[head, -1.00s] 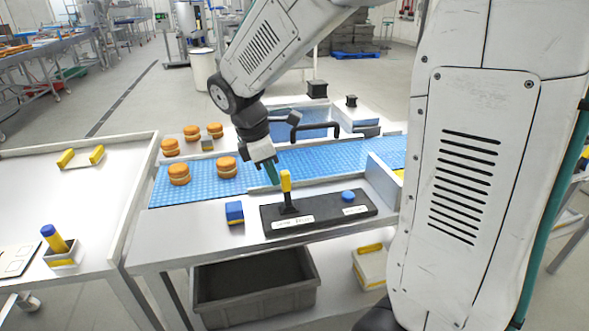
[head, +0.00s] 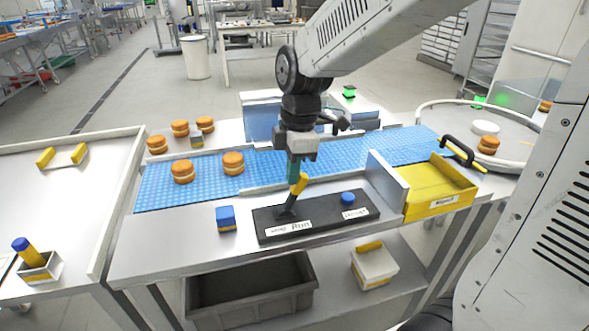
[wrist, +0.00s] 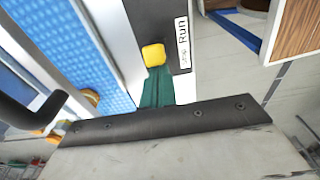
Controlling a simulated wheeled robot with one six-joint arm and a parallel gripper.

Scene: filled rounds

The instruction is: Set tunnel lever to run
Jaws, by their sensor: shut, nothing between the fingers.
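The tunnel lever (head: 299,185) has a yellow handle on a black stem and leans to the right on a black panel (head: 325,218). A white label on the panel (head: 289,228) shows a small word and a larger "Run". The handle also shows in the wrist view (wrist: 153,55), beside the label (wrist: 182,42). My gripper (head: 293,172) points down with its green fingers shut and empty, just left of and behind the handle. In the wrist view, the fingers (wrist: 157,88) lie right against the handle's image; whether they touch cannot be told.
A blue button (head: 348,198) sits on the panel's right. A lamp (head: 349,91) glows green.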

